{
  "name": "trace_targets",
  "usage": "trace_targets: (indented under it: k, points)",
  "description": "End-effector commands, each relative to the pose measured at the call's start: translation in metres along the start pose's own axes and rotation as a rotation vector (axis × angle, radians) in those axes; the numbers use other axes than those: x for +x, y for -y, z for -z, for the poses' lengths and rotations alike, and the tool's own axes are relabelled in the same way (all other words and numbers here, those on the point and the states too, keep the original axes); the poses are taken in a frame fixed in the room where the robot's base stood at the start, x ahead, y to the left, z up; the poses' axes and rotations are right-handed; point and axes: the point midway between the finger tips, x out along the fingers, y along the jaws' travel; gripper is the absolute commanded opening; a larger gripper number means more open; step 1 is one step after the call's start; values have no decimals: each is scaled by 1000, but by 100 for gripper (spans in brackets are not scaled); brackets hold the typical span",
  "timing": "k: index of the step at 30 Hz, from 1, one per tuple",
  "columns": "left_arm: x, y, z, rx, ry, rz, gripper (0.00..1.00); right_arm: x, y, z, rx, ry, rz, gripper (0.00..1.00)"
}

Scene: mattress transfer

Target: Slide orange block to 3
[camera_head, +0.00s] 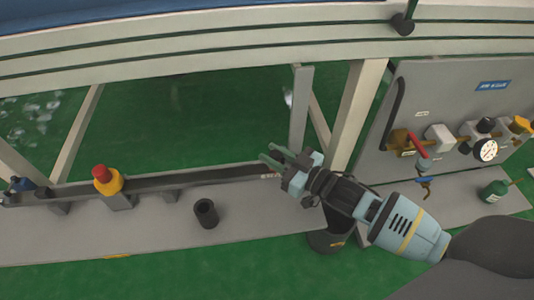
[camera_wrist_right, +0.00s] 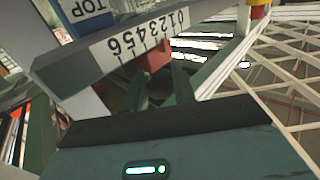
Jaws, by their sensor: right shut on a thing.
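My right gripper (camera_head: 272,158) reaches the right end of the dark rail (camera_head: 215,180) on the grey bench. In the right wrist view, the gripper's green fingers (camera_wrist_right: 160,85) are closed around the orange block (camera_wrist_right: 153,55), which looks reddish there. The block stands beside the pale number scale (camera_wrist_right: 146,32), which reads upside down from 0 to 6. It appears near the 2 and 3, but its exact mark is unclear. In the head view the gripper hides the block. My left gripper is not in view.
A yellow post with a red button (camera_head: 106,180) stands left along the rail. A black cup (camera_head: 206,213) sits on the bench front. A beige frame leg (camera_head: 357,115) rises close behind my right gripper. A panel with valves and a gauge (camera_head: 486,150) is at right.

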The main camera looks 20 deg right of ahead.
Motion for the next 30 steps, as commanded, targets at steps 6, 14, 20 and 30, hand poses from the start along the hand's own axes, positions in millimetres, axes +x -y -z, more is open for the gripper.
trace_targets:
  k: [6,14,20,30]
  points:
    - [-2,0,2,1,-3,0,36,-5,-4,-2,0,5,-2,0]
    - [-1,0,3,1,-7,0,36,-4,-4,-1,0,4,-2,47]
    - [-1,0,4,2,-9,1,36,-4,-4,-1,0,3,-1,47]
    - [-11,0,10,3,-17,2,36,-32,-4,1,-1,4,-2,47]
